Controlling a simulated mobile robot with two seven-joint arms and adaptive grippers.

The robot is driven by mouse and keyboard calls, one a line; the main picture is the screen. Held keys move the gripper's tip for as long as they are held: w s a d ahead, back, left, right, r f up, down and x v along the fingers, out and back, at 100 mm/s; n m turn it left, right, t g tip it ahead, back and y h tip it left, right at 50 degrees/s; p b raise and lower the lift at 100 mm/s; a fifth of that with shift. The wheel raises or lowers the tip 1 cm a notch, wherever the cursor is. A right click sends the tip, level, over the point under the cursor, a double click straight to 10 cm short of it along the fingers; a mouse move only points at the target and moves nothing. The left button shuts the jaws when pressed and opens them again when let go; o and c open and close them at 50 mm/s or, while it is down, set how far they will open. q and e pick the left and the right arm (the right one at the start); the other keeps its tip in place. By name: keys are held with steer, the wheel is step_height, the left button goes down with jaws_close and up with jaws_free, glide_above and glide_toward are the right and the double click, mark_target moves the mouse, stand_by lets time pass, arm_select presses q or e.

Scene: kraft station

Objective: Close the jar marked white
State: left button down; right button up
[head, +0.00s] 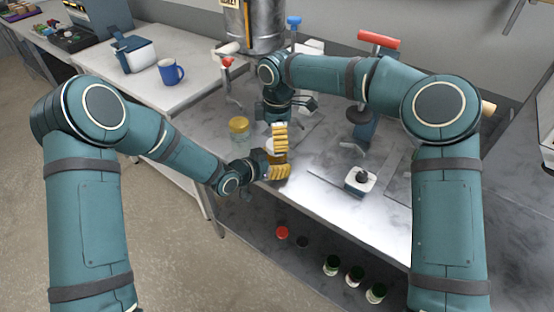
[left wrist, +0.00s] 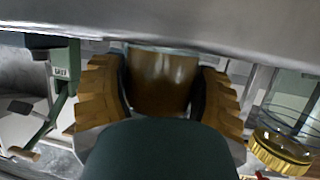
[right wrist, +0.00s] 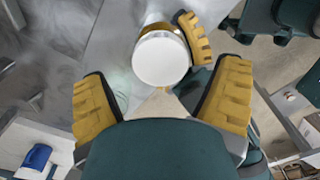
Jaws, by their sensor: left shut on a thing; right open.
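My left gripper (head: 274,168) is shut on a jar at the table's front edge. In the left wrist view the jar (left wrist: 160,82) shows as a brown-amber body between both fingers. In the right wrist view a white round top (right wrist: 160,60) sits at the held jar, with a gold band beside it; I cannot tell whether it is seated. My right gripper (head: 279,138) is just above the jar. It is open, its fingers apart on either side below the white top in the right wrist view. A second jar with a gold lid (head: 239,124) stands to the left.
A red-handled press (head: 380,40) and a small white-topped device (head: 360,179) stand to the right. A metal container (head: 255,25) is behind. A blue mug (head: 170,71) is on the left table. Several cans and a red lid (head: 281,232) lie on the lower shelf.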

steer(key=shift+f, duration=1.3)
steer(key=c, duration=1.3)
steer(key=shift+m, duration=1.4)
steer(key=o, duration=1.3)
steer(key=shift+c, duration=0.2)
steer(key=shift+r, duration=2.25)
